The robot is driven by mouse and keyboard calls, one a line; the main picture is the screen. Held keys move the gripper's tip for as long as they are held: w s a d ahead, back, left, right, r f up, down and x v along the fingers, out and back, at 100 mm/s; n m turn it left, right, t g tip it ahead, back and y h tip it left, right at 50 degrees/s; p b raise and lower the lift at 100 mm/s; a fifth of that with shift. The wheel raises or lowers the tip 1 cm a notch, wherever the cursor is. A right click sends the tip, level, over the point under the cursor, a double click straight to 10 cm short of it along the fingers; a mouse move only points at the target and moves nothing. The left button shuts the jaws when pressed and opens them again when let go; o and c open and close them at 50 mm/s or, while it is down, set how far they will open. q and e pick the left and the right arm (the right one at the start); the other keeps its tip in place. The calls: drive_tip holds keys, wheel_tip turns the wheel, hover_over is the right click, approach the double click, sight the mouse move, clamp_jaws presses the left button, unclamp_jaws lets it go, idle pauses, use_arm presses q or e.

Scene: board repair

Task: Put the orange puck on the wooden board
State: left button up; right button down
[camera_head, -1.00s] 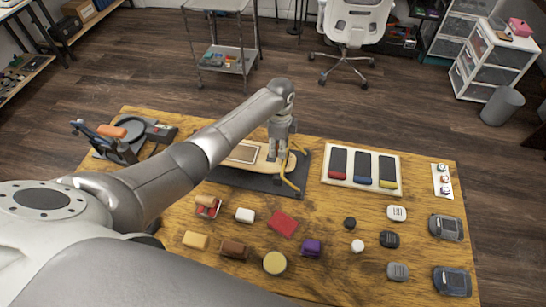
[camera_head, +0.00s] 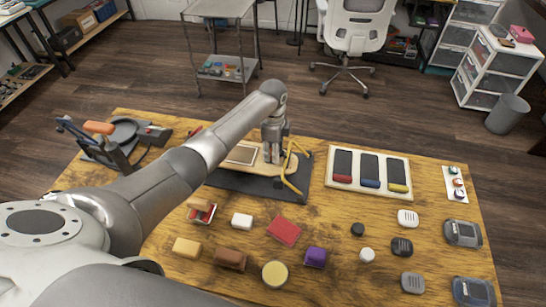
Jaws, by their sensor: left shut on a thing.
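The wooden board (camera_head: 242,154) is light, with a darker rectangle on it, and lies on a dark mat (camera_head: 241,180) at the table's middle back. My left gripper (camera_head: 273,156) points down at the right end of the board. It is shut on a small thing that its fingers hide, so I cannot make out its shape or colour. Whether that thing touches the board is not clear. I see no puck that is plainly orange on the open table. My right gripper is not in view.
A yellow bent clamp (camera_head: 294,170) stands just right of my left gripper. A pale tray (camera_head: 369,172) with dark pads lies further right. A yellow round puck (camera_head: 275,273), a red block (camera_head: 284,231) and a purple block (camera_head: 315,257) lie in front.

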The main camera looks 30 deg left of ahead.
use_arm(q)
drive_tip(key=shift+f, duration=0.55)
drive_tip(key=shift+f, duration=0.15)
drive_tip(key=o, duration=0.9)
drive_tip(key=shift+c, duration=0.2)
wheel_tip(320, 180, up, 12)
drive_tip(key=b, duration=0.1)
drive_tip(key=shift+r, duration=0.2)
